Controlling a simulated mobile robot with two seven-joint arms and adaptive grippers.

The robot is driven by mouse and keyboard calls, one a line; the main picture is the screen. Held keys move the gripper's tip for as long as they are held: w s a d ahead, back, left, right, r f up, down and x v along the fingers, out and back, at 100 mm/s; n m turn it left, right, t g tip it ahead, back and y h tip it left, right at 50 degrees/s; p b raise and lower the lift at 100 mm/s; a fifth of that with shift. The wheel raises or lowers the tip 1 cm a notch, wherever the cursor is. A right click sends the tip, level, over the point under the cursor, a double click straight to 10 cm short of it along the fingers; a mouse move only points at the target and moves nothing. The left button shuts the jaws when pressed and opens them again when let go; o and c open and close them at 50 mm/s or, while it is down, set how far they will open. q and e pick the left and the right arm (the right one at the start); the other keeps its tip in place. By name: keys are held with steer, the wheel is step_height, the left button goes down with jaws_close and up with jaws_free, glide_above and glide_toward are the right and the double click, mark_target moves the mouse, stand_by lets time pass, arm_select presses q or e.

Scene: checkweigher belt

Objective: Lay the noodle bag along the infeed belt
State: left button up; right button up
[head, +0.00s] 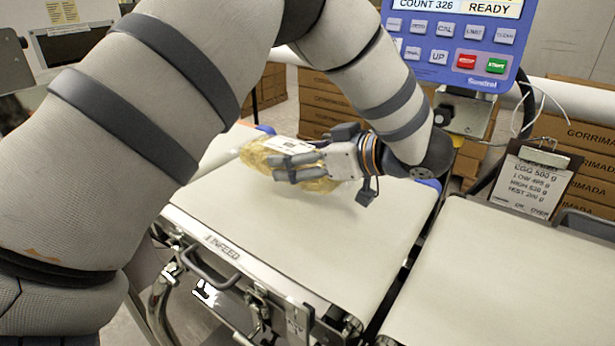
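The noodle bag (257,154), yellow in clear film with a white label, is at the far left part of the infeed belt (310,240). It lies roughly crosswise in the picture, from left to right. My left gripper (288,167) reaches it from the right, its arm arching over from the left. Its dark fingers are close together, shut on the bag's middle, and hide part of it. I cannot tell whether the bag's underside fully touches the belt. My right gripper is not in view.
A second belt (510,280) lies to the right past a narrow gap. A blue control panel (455,35) stands behind, with a hanging spec card (532,180) at right. Cardboard boxes (590,135) are at the back. The near infeed belt is clear.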

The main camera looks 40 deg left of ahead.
arm_select(q)
steer(key=shift+w+a+f, duration=0.1)
steer(key=shift+w+f, duration=0.35)
steer(key=shift+f, duration=0.1)
step_height(320, 180, down, 3)
steer(key=shift+w+a+f+b, duration=0.1)
steer(key=shift+w+b, duration=0.05)
steer(key=shift+b, duration=0.15)
steer(key=o, duration=1.6)
steer(key=shift+o, duration=0.2)
